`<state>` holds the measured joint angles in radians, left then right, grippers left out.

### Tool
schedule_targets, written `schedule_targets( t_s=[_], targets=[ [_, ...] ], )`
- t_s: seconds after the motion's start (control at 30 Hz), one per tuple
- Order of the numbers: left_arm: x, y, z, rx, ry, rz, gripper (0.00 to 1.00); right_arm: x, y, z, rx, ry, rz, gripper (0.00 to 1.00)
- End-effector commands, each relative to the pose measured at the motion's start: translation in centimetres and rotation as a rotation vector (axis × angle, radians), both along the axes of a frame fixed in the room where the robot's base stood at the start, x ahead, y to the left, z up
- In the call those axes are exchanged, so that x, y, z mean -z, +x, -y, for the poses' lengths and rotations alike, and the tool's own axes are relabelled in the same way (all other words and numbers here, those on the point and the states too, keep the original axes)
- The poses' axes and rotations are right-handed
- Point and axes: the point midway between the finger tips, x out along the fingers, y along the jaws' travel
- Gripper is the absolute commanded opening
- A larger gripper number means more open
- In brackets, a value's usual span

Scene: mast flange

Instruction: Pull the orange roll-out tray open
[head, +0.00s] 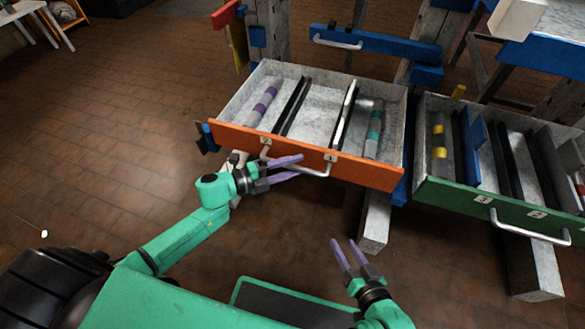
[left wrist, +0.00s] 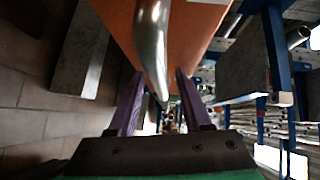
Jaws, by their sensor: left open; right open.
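The orange roll-out tray (head: 350,168) stands out from its frame in the head view, with its inside showing. Its metal bar handle (head: 312,172) is on the orange front, which also shows in the left wrist view (left wrist: 195,28). My left gripper (head: 301,166) is open at the handle. In the left wrist view the handle (left wrist: 153,50) runs between the two purple fingers (left wrist: 160,100), with a gap on each side. My right gripper (head: 344,243) is open and empty, below and in front of the orange tray.
Inside the orange tray lie a purple-banded cylinder (head: 263,104), a teal-banded cylinder (head: 374,132) and dark dividers. A green tray (head: 460,196) stands out at the right. A blue drawer front (head: 385,43) is behind. Grey posts (head: 375,222) stand below; brick floor is open at left.

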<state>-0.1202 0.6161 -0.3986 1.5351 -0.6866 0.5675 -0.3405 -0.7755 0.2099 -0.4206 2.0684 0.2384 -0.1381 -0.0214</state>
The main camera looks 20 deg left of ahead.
Motion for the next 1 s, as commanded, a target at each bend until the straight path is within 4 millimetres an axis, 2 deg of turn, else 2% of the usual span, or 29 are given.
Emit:
schedule_targets(
  t_s=[0.2, 0.23, 0.33, 0.37, 1.0],
  targets=[
    [-0.02, 0.1, 0.08, -0.001, 0.0, 0.0, 0.49, -0.02, 0.01, -0.01, 0.0, 0.0, 0.001, 0.5],
    [-0.01, 0.09, 0.07, -0.001, 0.0, -0.001, 0.45, -0.02, 0.01, -0.02, 0.0, 0.0, 0.001, 0.5],
    [-0.01, 0.09, 0.05, -0.001, 0.0, -0.001, 0.07, -0.02, 0.01, -0.01, 0.0, 0.0, 0.001, 0.5],
    [-0.01, 0.09, 0.05, -0.001, 0.0, -0.001, 0.0, -0.02, 0.01, -0.01, 0.0, 0.0, 0.001, 0.5],
    [0.02, 0.06, 0.01, -0.001, 0.0, -0.001, 0.0, -0.01, 0.03, 0.0, 0.0, 0.0, 0.001, 0.5]
  ],
)
